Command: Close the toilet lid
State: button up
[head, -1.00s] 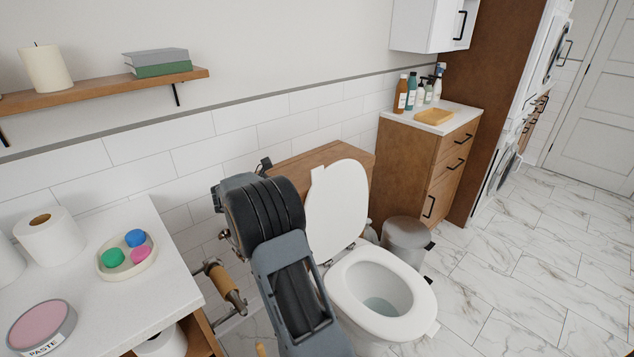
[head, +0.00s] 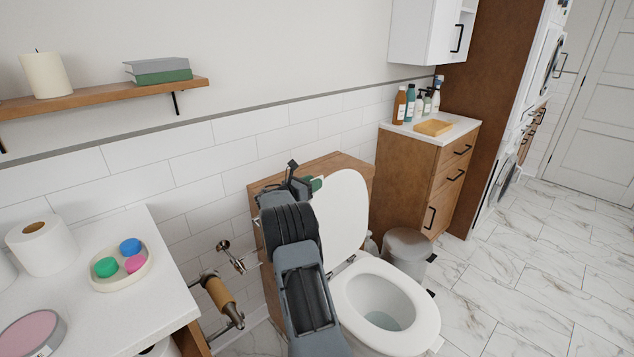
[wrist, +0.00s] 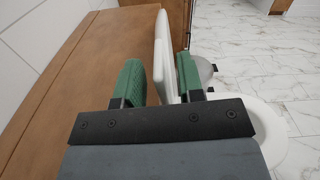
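The white toilet lid (head: 338,215) stands raised, leaning back by the wooden cistern box. The toilet bowl and seat (head: 388,306) are below it, with the bowl uncovered. My gripper (head: 314,184) is at the lid's upper left edge in the head view, with a green fingertip showing there. In the wrist view my gripper (wrist: 160,85) is open, its two green fingers on either side of the lid's edge (wrist: 161,50). A gap shows between the left finger and the lid. The right finger looks close to the lid; I cannot tell if it touches.
The wooden box (head: 335,164) stands right behind the lid. A toilet-roll holder (head: 222,298) and a white counter (head: 110,315) are to the left. A grey bin (head: 407,252) and wooden cabinet (head: 415,165) stand to the right. The marble floor (head: 540,260) at right is clear.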

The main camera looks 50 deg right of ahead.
jog(key=shift+d, duration=1)
jog(key=shift+s, duration=0.1)
grip_shut()
